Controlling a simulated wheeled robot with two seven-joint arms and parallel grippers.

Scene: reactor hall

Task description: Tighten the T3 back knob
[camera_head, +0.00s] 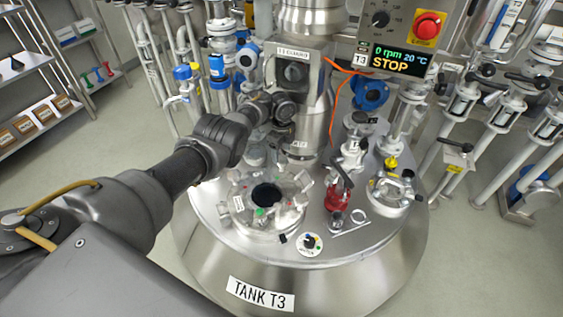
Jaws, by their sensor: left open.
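Tank T3 (262,294) stands in front of me, with a labelled steel top. On its top is a round hatch (267,203) with a dark opening in the middle and several grey clamp knobs around its rim. The back part of the hatch rim lies just below my left wrist, and I cannot tell which knob there is the back one. My left arm reaches in from the left over the tank. My left gripper (281,128) is behind and above the hatch, near the steel column; it is open, though its fingers are small and hard to make out. My right gripper is out of view.
A control box with a red stop button (427,27) and a display (401,60) reading 0 rpm, 20 °C, STOP hangs above right. A red valve (338,197) and a smaller clamped port (393,191) stand right of the hatch. Pipes crowd the back; shelves (30,120) are left.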

